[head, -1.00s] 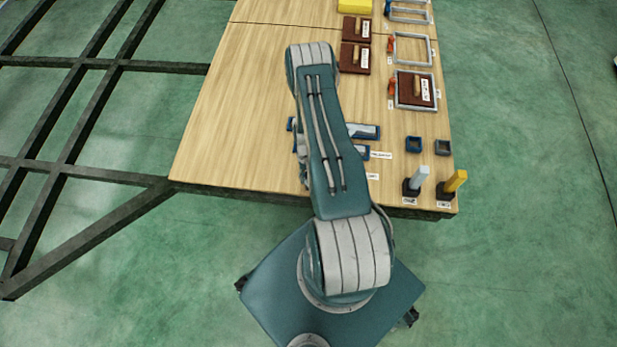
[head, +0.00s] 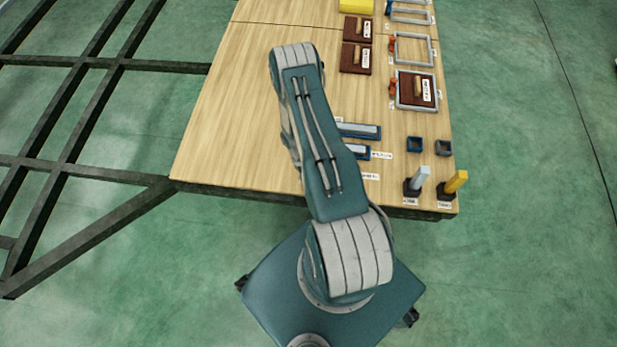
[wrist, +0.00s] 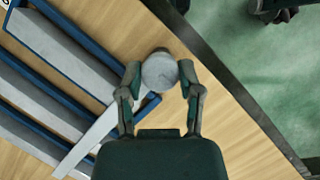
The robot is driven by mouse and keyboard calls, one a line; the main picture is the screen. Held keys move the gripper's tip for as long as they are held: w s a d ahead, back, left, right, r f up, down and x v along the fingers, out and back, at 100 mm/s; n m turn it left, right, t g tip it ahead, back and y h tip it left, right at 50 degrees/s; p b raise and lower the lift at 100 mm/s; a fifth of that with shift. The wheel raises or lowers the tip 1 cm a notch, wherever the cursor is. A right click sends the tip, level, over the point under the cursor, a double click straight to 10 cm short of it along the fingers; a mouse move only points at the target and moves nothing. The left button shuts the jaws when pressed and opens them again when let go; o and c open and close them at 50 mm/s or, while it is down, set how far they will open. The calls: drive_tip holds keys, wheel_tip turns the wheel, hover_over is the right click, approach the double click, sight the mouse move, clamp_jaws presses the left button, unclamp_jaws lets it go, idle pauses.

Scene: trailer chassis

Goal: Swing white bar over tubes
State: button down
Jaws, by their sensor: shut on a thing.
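In the wrist view my gripper (wrist: 160,72) is shut around a round grey knob (wrist: 160,73). The white bar (wrist: 92,143) runs from near the knob to the lower left, partly hidden by my gripper's body. It lies slantwise across the ends of the grey tubes (wrist: 68,52), which sit in blue holders (wrist: 90,42) at the left. I cannot tell whether the bar touches them. In the head view my gripper and the bar are hidden behind my arm; the right ends of the blue holders (head: 362,131) show beside it.
The wooden table (head: 235,110) has its near edge close to my base; its left side is clear. At the right stand a white post (head: 420,176), a yellow post (head: 456,181) and small blue and grey square holders (head: 414,144). Brown boards (head: 356,58) lie farther back.

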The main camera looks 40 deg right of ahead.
idle(0.3)
drive_tip(key=shift+c, duration=1.3)
unclamp_jaws()
drive_tip(key=v, duration=1.2)
